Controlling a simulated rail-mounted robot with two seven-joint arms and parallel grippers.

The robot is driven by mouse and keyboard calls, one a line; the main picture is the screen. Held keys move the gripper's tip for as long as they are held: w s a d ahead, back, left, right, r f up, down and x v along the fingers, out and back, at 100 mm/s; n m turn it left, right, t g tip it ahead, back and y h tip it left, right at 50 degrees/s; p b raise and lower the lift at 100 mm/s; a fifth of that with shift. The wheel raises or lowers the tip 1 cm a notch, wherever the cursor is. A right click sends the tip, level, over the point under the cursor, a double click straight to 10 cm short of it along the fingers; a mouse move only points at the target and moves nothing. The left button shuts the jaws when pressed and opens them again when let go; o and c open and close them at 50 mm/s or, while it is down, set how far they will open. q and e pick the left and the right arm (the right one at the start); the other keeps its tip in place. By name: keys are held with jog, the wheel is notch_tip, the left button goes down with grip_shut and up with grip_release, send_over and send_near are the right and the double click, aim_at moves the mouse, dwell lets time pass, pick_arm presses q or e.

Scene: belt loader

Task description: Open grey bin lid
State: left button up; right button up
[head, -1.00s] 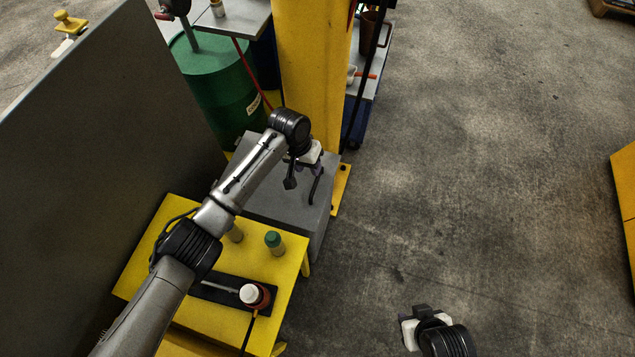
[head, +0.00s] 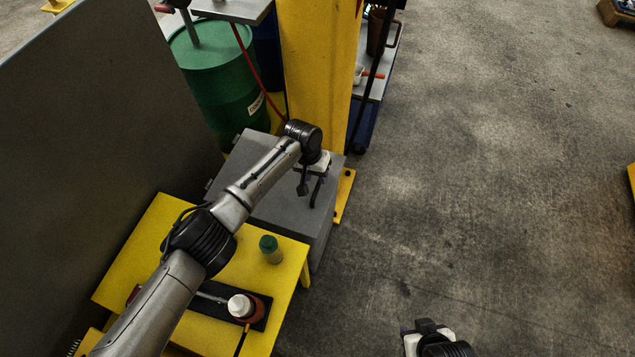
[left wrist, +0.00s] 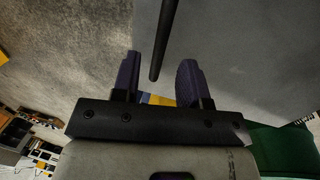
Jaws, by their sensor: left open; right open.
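The grey bin (head: 318,238) stands at the foot of the yellow post, with its flat grey lid (head: 285,208) closed. A dark bar handle (head: 317,190) shows near the lid's right edge. My left gripper (head: 303,187) is above the lid beside the handle, fingers pointing down. In the left wrist view, my left gripper (left wrist: 160,78) is open, and the dark handle bar (left wrist: 166,35) reaches between its fingertips; contact cannot be told. My right gripper (head: 424,325) is at the bottom of the head view, over bare floor, away from the bin; its fingertips are barely visible.
A green drum (head: 215,85) and yellow post (head: 315,70) stand behind. Floor to the right is clear.

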pick_arm(q)
jog(key=shift+s+d+f+b, duration=0.15)
jog(key=shift+f+b, duration=0.1)
jog(key=shift+f, duration=0.5)
jog(key=shift+w+d+f+b, duration=0.15)
jog(key=shift+f+b, duration=0.1)
jog(key=shift+f, duration=0.45)
jog(key=shift+s, duration=0.1)
grip_shut()
